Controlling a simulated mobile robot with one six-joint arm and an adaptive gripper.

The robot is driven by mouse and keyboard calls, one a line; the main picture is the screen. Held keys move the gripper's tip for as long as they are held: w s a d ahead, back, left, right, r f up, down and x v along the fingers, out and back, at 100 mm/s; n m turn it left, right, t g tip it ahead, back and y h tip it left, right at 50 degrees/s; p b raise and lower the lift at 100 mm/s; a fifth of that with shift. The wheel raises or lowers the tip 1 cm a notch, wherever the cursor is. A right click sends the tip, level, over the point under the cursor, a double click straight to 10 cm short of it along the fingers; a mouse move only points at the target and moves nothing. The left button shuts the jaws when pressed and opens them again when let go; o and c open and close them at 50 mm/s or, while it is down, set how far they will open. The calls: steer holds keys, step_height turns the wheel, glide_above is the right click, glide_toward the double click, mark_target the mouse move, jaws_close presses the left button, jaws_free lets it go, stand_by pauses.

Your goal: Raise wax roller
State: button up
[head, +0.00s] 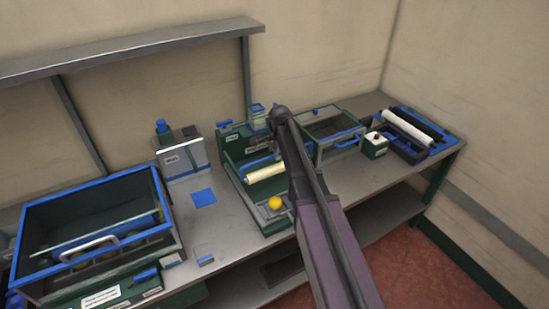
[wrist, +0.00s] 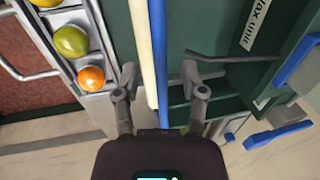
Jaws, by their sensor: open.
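The wax roller (head: 265,173) is a cream cylinder lying across the green wax unit (head: 237,155) in the head view. In the wrist view the cream roller (wrist: 142,45) runs from the top edge down, with a blue bar (wrist: 160,45) alongside it. My gripper (wrist: 159,78) is open, with one finger on each side of the roller and bar in the picture. I cannot tell whether the fingers touch either one. A grey bent bar (wrist: 232,58) shows right of my gripper, near the wax unit label. In the head view my arm hides my gripper and part of the unit.
An orange (wrist: 91,78) and a greenish fruit (wrist: 71,41) lie in a metal chute left of the roller. A blue-rimmed bin (head: 168,215) stands at the left. A tray with a blue handle (head: 347,139) and a white roller unit (head: 408,127) stand right of the arm.

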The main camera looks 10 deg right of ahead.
steer(key=shift+w+f+b, duration=0.1)
steer(key=shift+f+b, duration=0.2)
steer(key=shift+f, duration=0.15)
jaws_close()
